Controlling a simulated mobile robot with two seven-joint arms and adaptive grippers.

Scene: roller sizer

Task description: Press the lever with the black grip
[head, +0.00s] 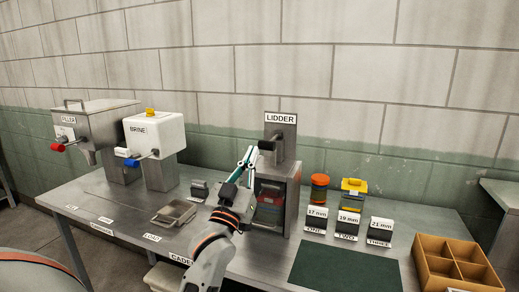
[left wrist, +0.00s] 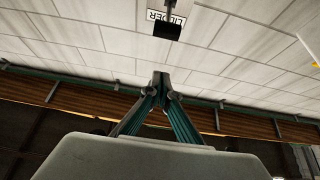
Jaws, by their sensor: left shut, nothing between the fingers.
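The lever with the black grip (head: 267,145) sticks out from the front of the grey machine labelled LIDDER (head: 284,130). The black grip also shows near the top of the left wrist view (left wrist: 168,30), just below the label. My left gripper (head: 250,152) is shut and empty, its green fingers pointing up beside the lever, close to the grip's left. In the left wrist view its fingertips (left wrist: 161,78) meet, with a visible gap in the picture to the grip. I cannot tell whether they touch anything. My right gripper is not in view.
The FILLER machine (head: 110,107) with a red-tipped lever and the BRINE machine (head: 165,132) with a blue-tipped lever stand left. A metal tray (head: 154,219) lies in front. Labelled lid stacks, a dark green mat (head: 345,267) and an orange divided box (head: 437,282) are right.

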